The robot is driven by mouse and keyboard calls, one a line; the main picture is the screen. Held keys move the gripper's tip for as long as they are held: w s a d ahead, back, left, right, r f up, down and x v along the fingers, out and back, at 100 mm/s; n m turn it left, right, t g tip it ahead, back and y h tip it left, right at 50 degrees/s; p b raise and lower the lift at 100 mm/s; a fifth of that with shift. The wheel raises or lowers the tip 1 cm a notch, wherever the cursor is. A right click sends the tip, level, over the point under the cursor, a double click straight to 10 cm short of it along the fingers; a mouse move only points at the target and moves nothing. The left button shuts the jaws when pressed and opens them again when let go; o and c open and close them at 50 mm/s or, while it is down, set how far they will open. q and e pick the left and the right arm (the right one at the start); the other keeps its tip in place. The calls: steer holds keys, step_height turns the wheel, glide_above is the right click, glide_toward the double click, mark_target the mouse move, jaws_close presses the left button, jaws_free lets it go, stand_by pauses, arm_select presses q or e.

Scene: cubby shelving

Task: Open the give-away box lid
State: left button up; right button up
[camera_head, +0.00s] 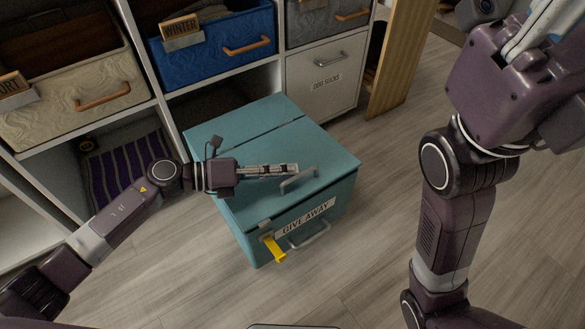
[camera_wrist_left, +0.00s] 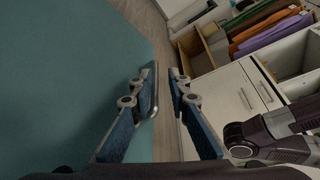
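The teal give-away box (camera_head: 250,240) stands on the floor with its lid (camera_head: 325,155) down. A grey handle (camera_head: 298,180) sits on the lid. A yellow latch tab (camera_head: 274,248) sticks out at the front, left of the GIVE AWAY label (camera_head: 305,217) and the front handle (camera_head: 310,238). My left gripper (camera_head: 293,169) is low over the lid, its fingertips at the lid handle. In the left wrist view its fingers (camera_wrist_left: 164,75) are apart, with the handle (camera_wrist_left: 154,92) close beside the left finger; contact is unclear. My right gripper (camera_head: 535,35) is raised at upper right, its tips cut off.
Cubby shelving with a blue WINTER bin (camera_head: 212,47), a beige bin (camera_head: 75,100) and an ODD SOCKS drawer (camera_head: 325,80) stands behind the box. A wooden panel (camera_head: 400,60) is beyond. The floor (camera_head: 340,270) before and right of the box is clear.

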mark_target(264, 190)
arm_select(q)
steer(key=shift+v, duration=2.75)
